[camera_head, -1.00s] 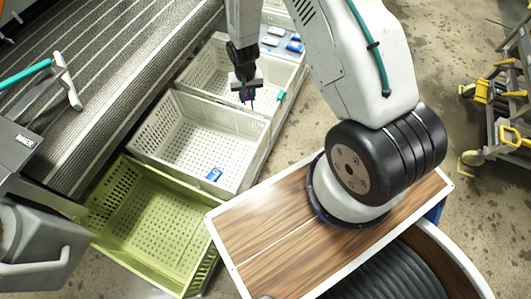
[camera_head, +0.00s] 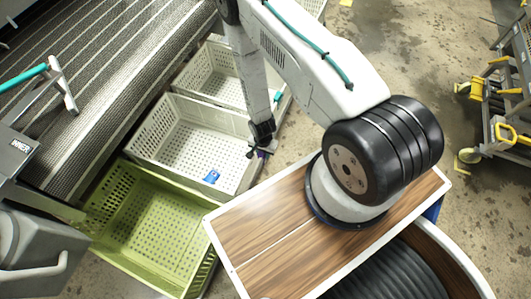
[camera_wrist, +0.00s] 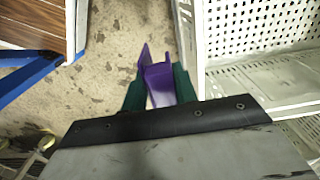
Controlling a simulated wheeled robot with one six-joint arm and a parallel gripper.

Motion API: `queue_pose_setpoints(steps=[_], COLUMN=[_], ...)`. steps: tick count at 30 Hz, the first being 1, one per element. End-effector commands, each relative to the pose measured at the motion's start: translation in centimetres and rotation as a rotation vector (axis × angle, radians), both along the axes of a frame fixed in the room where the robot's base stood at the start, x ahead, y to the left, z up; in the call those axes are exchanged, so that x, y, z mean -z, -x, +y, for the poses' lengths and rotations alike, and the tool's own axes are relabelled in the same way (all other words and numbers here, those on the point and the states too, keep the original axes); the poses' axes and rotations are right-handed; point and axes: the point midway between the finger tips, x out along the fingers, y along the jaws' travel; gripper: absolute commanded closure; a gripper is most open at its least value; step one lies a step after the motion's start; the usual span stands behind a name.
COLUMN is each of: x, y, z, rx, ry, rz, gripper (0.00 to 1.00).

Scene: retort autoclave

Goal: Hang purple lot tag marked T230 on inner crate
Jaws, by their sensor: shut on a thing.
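My gripper (camera_head: 258,150) is shut on the purple lot tag (camera_wrist: 158,78), which sticks out between the green fingertips in the wrist view. Its marking cannot be read. In the head view my gripper hangs by the right rim of the middle white crate (camera_head: 165,155), and only a little purple shows. In the wrist view a white crate wall (camera_wrist: 250,25) is to the right of the tag, and the two look apart. A lime green crate (camera_head: 108,205) and a far white crate (camera_head: 190,78) flank the middle one. Which crate is the inner one is unclear.
A small blue item (camera_head: 211,176) lies in the middle crate. My wooden-topped base is close by. A ribbed conveyor (camera_head: 95,60) runs behind the crates. A yellow-grey cart (camera_head: 500,110) stands right.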

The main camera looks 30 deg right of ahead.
Motion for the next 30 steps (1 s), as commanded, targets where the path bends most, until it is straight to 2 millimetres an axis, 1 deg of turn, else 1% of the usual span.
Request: queue_pose_setpoints(steps=[24,28,30], x=[3.2,3.6,4.1], y=[-4.7,-5.2,-5.1], z=[3.5,3.9,3.8], rx=[-0.003,-0.003,-0.002], ry=[0.000,0.000,0.000], rz=[-0.001,0.000,0.001], gripper=[0.93,0.93,0.93])
